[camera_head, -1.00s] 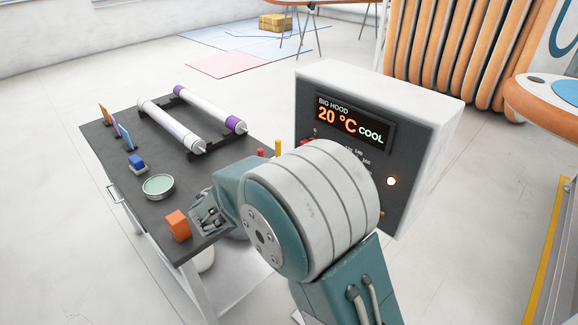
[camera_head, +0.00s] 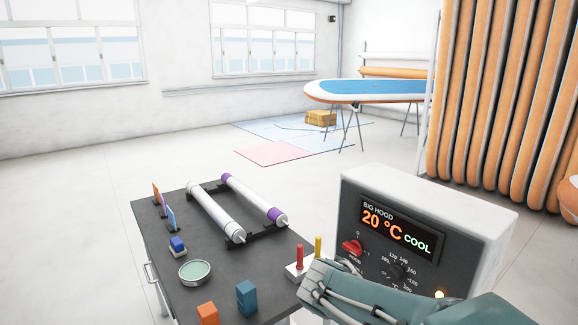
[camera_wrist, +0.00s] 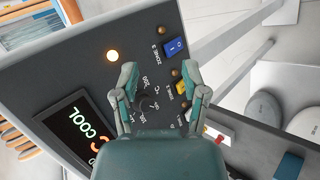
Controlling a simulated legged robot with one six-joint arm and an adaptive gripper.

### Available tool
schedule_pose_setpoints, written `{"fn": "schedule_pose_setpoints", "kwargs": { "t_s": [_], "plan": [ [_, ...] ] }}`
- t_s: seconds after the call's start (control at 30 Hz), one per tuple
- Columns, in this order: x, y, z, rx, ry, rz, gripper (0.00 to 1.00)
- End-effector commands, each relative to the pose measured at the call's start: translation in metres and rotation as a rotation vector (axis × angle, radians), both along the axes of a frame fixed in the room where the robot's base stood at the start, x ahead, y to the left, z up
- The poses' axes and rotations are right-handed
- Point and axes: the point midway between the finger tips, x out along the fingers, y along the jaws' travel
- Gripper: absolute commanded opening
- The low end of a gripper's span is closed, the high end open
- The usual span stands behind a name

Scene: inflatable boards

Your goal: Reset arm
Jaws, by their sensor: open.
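My gripper (camera_wrist: 162,78) is open and empty in the wrist view, its two fingers spread in front of the control panel of the Big Hood box (camera_wrist: 70,70). A dial (camera_wrist: 148,100) shows between the fingers, and a yellow switch (camera_wrist: 184,89) is beside the right finger. I cannot tell whether the fingers touch the panel. In the head view my arm (camera_head: 400,298) crosses the lower right, in front of the box (camera_head: 440,205); my fingers are not visible there. The display (camera_head: 396,230) reads 20 °C COOL.
A dark table (camera_head: 165,235) left of the box holds two white rollers (camera_head: 216,210), a round dish (camera_head: 195,272), an orange block (camera_head: 208,313) and a blue block (camera_head: 247,297). Orange boards (camera_head: 490,100) stand behind at right. The floor beyond the table is mostly clear.

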Motion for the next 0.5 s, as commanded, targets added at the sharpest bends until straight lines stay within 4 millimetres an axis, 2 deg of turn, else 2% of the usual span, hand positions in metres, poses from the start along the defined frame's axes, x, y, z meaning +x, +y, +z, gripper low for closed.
{"fn": "schedule_pose_setpoints", "kwargs": {
  "t_s": [0.03,0.2,0.4,0.5],
  "plan": [
    [-0.016,-0.004,0.002,0.072,-0.006,-0.02,0.57],
    [-0.061,-0.003,0.0,0.326,-0.034,-0.053,0.57],
    [-0.102,0.014,0.003,0.607,-0.141,-0.051,0.57],
    [-0.117,0.024,0.006,0.727,-0.216,-0.038,0.57]
  ]
}}
